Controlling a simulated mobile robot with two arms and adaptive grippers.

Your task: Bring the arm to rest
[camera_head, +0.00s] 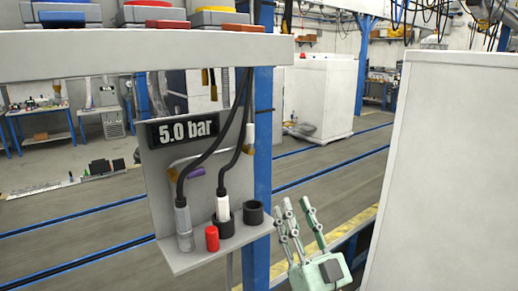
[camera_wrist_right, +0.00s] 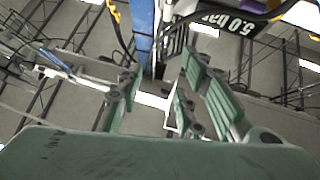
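My right gripper (camera_head: 293,207) is at the lower right of the head view, fingers pointing up and spread, with nothing between them. It is just right of the holder shelf and apart from it in the picture. In the right wrist view my right gripper (camera_wrist_right: 158,85) has its green fingers apart and empty. The holder shelf (camera_head: 200,258) carries a grey plug (camera_head: 183,228), a white plug (camera_head: 222,208) in a black socket, a red cap (camera_head: 212,238) and an empty-looking black socket (camera_head: 253,212). Black cables run up from both plugs. My left gripper is out of view.
A "5.0 bar" display (camera_head: 187,130) is on the panel above the shelf. A blue post (camera_head: 262,150) stands behind it. A large white cabinet (camera_head: 450,170) fills the right side. A ledge (camera_head: 140,55) with coloured buttons spans the top left.

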